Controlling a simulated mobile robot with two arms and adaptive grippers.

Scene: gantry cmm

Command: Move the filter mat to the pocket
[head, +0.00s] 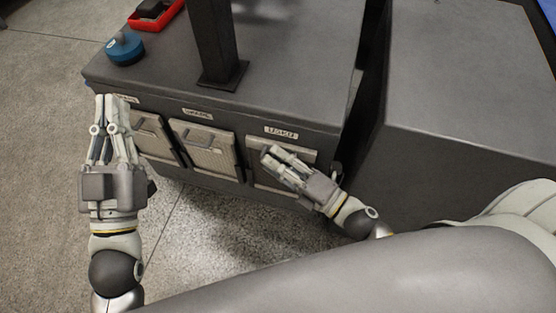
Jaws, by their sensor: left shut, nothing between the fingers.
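My left gripper (112,99) is shut and empty, pointing up the picture beside the cabinet's left front corner.
Small labels sit above the panels, too small to read. On the cabinet top (290,60) stand a dark column (213,45), a blue round object (125,48) and a red tray (157,20). A grey block (460,100) stands at the right. Floor at the left is clear.

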